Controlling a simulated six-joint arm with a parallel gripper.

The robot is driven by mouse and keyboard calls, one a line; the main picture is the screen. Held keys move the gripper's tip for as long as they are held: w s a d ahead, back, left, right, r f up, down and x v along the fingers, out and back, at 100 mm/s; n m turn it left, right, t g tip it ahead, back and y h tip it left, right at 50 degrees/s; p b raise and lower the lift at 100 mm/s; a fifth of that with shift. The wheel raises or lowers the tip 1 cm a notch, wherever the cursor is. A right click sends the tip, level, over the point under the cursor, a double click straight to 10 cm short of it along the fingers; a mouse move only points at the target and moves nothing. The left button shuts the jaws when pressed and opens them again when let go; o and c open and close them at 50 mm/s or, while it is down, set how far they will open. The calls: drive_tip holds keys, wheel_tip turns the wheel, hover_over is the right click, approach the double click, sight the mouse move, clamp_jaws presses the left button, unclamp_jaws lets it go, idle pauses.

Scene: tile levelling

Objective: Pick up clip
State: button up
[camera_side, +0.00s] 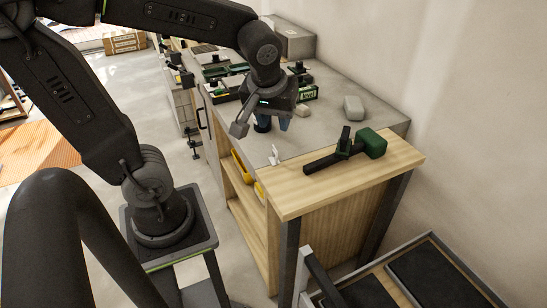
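A small white piece (275,156), which looks like a clip, stands at the left edge of the workbench top, near where the grey surface meets the wooden end. It is too small to show its exact shape. My gripper (272,125) points down over the grey bench top, above and slightly left of the white piece in the picture and apart from it. Its fingers are small, dark and partly hidden by the wrist housing, so I cannot tell whether they are open or shut. No held object can be made out.
A green-headed tool with a dark handle (368,143) lies on the wooden end. A grey block (354,108) and a small beige piece (302,111) sit on the grey top (325,130). Green-and-black boxes stand behind my wrist. Yellow items (241,167) lie on the shelf below.

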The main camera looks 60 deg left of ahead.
drive_tip(key=w+a+f+n+g+y, duration=0.2)
drive_tip(key=w+a+f+n, duration=0.25)
drive_tip(key=n, duration=0.25)
approach(275, 149)
drive_tip(key=shift+n, duration=0.4)
drive_tip(key=x, duration=0.5)
drive_tip(key=shift+w+a+f, duration=0.1)
drive_tip(key=shift+a, duration=0.35)
drive_tip(key=shift+d+x, duration=0.15)
drive_tip(key=shift+x, duration=1.15)
drive_tip(key=shift+d+x, duration=0.15)
drive_tip(key=shift+x, duration=1.1)
drive_tip(key=shift+f, duration=0.1)
clamp_jaws()
